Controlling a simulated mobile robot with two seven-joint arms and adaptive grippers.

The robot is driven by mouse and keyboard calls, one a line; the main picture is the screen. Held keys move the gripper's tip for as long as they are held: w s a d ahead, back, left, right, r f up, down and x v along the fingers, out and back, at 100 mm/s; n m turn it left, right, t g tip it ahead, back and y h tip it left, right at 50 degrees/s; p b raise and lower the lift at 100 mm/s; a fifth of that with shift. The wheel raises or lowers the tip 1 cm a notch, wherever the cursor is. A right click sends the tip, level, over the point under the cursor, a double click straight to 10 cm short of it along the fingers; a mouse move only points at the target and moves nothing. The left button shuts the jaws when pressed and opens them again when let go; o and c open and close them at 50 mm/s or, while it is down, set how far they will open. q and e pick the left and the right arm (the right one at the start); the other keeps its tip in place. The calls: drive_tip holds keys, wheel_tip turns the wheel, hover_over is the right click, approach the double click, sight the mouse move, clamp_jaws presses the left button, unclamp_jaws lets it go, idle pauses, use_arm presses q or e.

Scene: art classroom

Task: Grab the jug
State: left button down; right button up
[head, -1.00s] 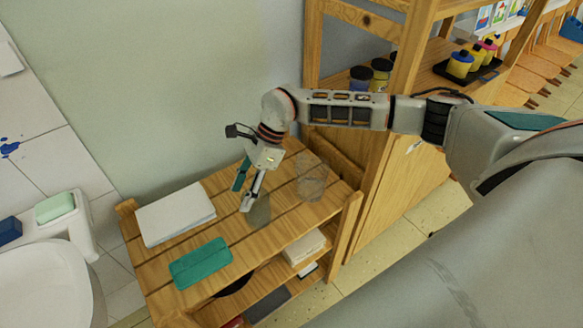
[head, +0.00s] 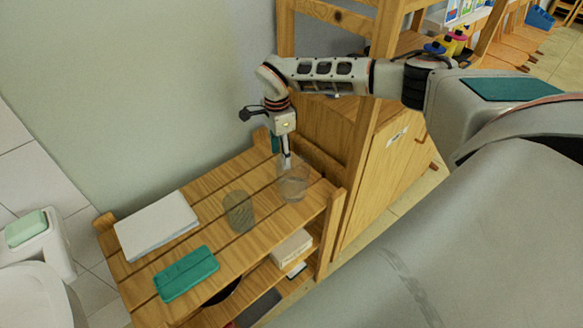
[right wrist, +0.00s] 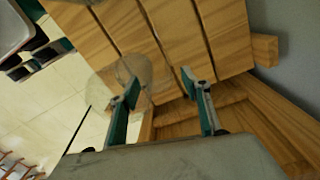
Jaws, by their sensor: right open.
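A clear glass vessel (head: 295,187), which I take for the jug, stands upright at the right end of the slatted wooden shelf top. A second, greyer see-through vessel (head: 239,213) stands to its left. My right gripper (head: 282,158) is open and points down at the clear vessel's rear left rim. In the right wrist view, the fingers of the gripper (right wrist: 160,82) are apart, and the left finger overlaps the clear round vessel (right wrist: 105,80). I cannot tell whether that finger is inside or above it. My left gripper is not in view.
The wooden shelf (head: 222,187) also bears a white paper stack (head: 155,224) and a green case (head: 186,273). A tall wooden cabinet (head: 372,170) stands close on the right, and the wall is behind. A white basin (head: 30,290) is at lower left.

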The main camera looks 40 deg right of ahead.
drive_tip(key=shift+f, duration=0.9)
clamp_jaws()
drive_tip(key=shift+a+r, duration=0.1)
drive_tip(key=shift+r, duration=0.15)
